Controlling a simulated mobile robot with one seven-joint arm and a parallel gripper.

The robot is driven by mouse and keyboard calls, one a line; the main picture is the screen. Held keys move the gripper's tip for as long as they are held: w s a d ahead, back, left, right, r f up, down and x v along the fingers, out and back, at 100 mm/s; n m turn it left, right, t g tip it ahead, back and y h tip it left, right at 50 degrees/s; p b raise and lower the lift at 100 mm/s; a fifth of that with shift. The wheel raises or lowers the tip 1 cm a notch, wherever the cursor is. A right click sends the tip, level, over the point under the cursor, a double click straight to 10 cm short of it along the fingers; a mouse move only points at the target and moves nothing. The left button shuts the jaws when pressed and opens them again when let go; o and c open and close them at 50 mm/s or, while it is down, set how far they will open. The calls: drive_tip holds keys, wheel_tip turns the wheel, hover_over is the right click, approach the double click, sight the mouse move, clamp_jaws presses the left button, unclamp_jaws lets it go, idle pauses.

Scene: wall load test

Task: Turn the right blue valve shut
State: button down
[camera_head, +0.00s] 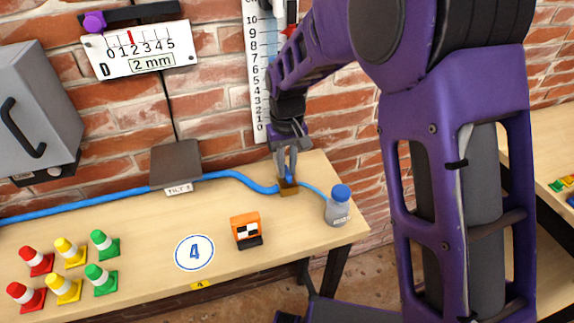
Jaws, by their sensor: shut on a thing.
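The right blue valve (288,181) sits on a small brown block on the table, in line with a blue hose. My gripper (287,172) points down onto it, shut on its blue handle from above. The fingers hide part of the handle, so its exact angle is hard to tell. The thick blue hose (235,175) reaches the valve from the left.
A scale (257,75) and gauge (140,50) are on the brick wall behind. The table's right edge is close to the bottle.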

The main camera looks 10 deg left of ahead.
sight(288, 170)
idle(0.3)
drive_tip(key=c, duration=0.8)
unclamp_jaws()
drive_tip(key=shift+c, duration=0.2)
wheel_tip(288, 170, up, 18)
drive_tip(key=p, duration=0.1)
drive_tip(key=shift+f+p, duration=0.25)
drive_tip(key=shift+p, duration=0.1)
